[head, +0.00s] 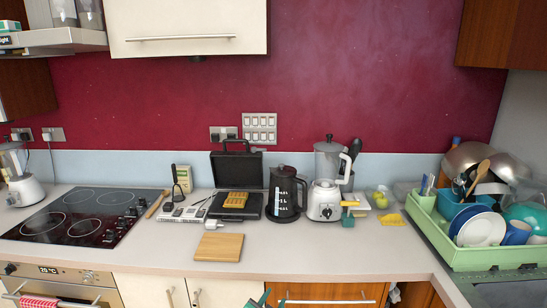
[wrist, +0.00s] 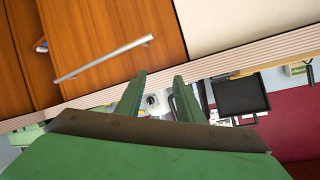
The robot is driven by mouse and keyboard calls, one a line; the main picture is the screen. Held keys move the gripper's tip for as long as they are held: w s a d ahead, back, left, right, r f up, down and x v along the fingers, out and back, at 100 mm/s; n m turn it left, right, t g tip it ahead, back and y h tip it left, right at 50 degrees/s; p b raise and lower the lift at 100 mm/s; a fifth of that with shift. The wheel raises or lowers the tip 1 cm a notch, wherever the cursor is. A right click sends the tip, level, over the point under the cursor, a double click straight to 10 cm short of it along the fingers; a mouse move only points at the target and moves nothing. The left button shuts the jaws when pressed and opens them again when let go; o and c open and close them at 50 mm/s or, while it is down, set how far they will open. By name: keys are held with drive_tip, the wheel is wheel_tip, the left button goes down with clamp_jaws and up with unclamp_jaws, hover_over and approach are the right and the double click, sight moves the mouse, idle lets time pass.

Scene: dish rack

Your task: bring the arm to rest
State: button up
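My gripper (wrist: 159,77) shows in the wrist view with its two green fingers apart and nothing between them. In the head view only the green tips of my gripper (head: 274,299) show at the bottom edge, in front of the lower cabinets and below the counter edge. The rest of my arm is out of the head view. The wrist view is turned over, with the wooden drawer front (wrist: 110,40) and its metal handle (wrist: 103,58) above the fingers.
The counter (head: 330,250) carries a cutting board (head: 219,246), black kettle (head: 284,196), blender (head: 326,190), open black case (head: 236,178) and hob (head: 85,215). A green dish rack (head: 470,257) full of dishes stands at right. The front-middle counter right of the board is clear.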

drive_tip(key=s+d+f+n+t+y, duration=0.1)
drive_tip(key=s+f+n+y, duration=0.15)
drive_tip(key=s+f, duration=0.7)
drive_tip(key=s+d+f+n+y, duration=0.1)
drive_tip(key=s+f+n, duration=0.25)
drive_tip(key=s, duration=1.35)
drive_tip(key=s+a+r+n, duration=0.1)
drive_tip(key=s+r, duration=0.4)
drive_tip(key=s, duration=0.8)
drive_tip(key=s+a+r+n+t, duration=0.1)
drive_tip(key=s+r, duration=0.4)
drive_tip(key=s, duration=0.7)
drive_tip(key=shift+s, duration=0.35)
drive_tip(key=shift+w, duration=0.15)
drive_tip(key=shift+a, duration=0.1)
idle(1.3)
